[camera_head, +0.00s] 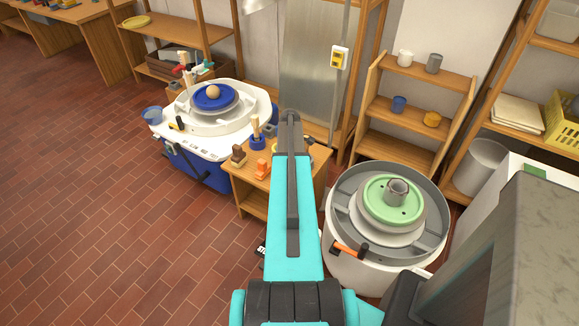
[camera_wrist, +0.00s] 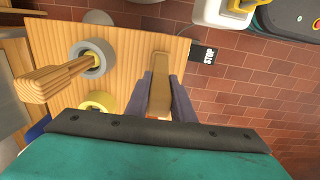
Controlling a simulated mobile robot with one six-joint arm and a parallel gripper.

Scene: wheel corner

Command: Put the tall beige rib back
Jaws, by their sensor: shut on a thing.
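My gripper (camera_wrist: 159,90) is shut on a tall, narrow, beige-brown piece (camera_wrist: 159,70), which looks like the tall beige rib. It stands up between the two fingers in the wrist view, above the right part of a small wooden table (camera_wrist: 130,42). I cannot tell whether it touches the tabletop. In the head view my arm hides the gripper and the held piece. A grey ring (camera_wrist: 102,50) on the table has a wooden-handled tool (camera_wrist: 45,84) in it. A yellow ring (camera_wrist: 97,101) lies nearer, partly hidden by my gripper body.
In the head view, the table holds a blue holder (camera_head: 257,143), a brown block (camera_head: 238,155) and an orange block (camera_head: 262,168). A wheel with a blue bat (camera_head: 228,98) stands left, one with a green bat (camera_head: 376,205) right. A STOP plate (camera_wrist: 207,56) lies beside the table.

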